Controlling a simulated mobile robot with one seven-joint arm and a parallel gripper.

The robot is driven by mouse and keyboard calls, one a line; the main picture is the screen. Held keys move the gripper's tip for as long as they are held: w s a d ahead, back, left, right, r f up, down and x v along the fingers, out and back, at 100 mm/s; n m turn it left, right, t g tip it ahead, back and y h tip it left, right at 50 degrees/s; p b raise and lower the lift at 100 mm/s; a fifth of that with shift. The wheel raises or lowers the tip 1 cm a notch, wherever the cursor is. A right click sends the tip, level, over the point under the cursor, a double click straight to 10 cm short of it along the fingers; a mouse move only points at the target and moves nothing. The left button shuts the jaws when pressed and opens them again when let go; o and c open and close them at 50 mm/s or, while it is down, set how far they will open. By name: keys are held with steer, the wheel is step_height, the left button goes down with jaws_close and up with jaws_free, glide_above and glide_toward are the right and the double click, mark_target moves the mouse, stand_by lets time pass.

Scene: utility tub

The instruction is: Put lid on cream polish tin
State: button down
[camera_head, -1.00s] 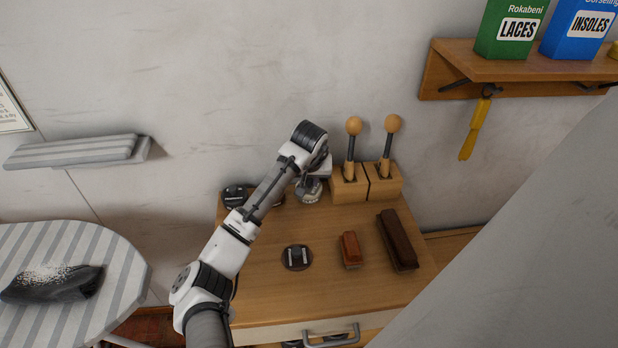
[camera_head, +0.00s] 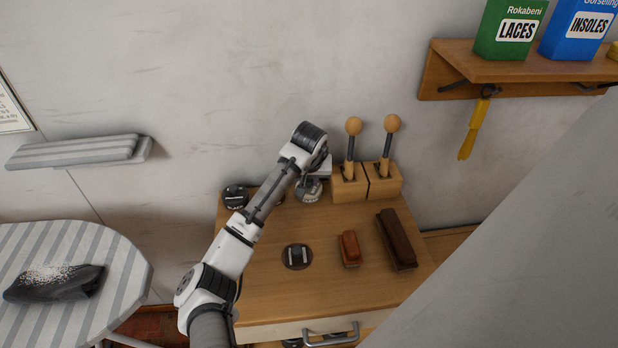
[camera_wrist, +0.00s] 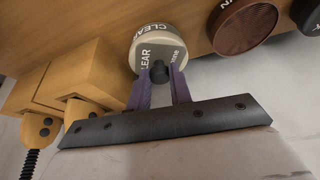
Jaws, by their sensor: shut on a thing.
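A pale round tin (camera_wrist: 152,27) marked CLEAR stands at the back of the wooden bench top, and it also shows in the head view (camera_head: 307,193). A grey-green lid face (camera_wrist: 160,52) with pale lettering lies over its top, with a black knob (camera_wrist: 159,72) on it. My gripper (camera_wrist: 160,80) has its purple fingers shut on the knob. I cannot tell whether the lid is fully seated. In the head view my gripper is mostly hidden behind my wrist.
A brown tin (camera_wrist: 243,27) and a black tin (camera_head: 235,196) stand beside the pale tin. Wooden blocks with knobbed handles (camera_head: 367,183) stand close on its other side. A dark disc (camera_head: 297,257), a small brush (camera_head: 350,248) and a long brush (camera_head: 396,238) lie in front.

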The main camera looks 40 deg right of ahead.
steer(key=c, duration=0.7)
jaws_free()
steer(key=shift+r+p, duration=1.75)
steer(key=shift+r, duration=1.75)
jaws_close()
steer(key=shift+f, duration=0.1)
